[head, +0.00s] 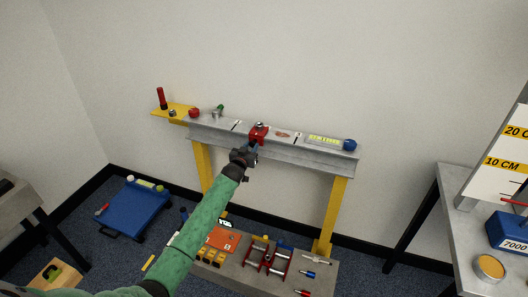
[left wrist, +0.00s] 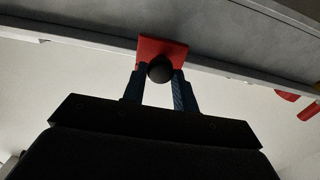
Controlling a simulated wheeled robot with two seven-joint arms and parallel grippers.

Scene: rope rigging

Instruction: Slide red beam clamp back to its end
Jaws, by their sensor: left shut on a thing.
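The red beam clamp (head: 259,132) sits on the grey steel beam (head: 310,156), near the middle of its length. In the left wrist view the clamp (left wrist: 163,48) shows as a red plate under the beam, with a round black knob (left wrist: 160,69) on it. My left gripper (head: 250,151) is at the front of the beam, just below the clamp. Its two blue fingers (left wrist: 160,90) stand on either side of the black knob, shut on the clamp. My right gripper is in neither view.
A yellow shelf (head: 164,110) with a red torch-like cylinder (head: 162,98) adjoins the beam's left end. A blue block (head: 349,145) sits at its right end. Yellow posts (head: 335,210) carry the beam. Below lies a grey platform (head: 240,283) with tools. A blue cart (head: 135,208) stands left.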

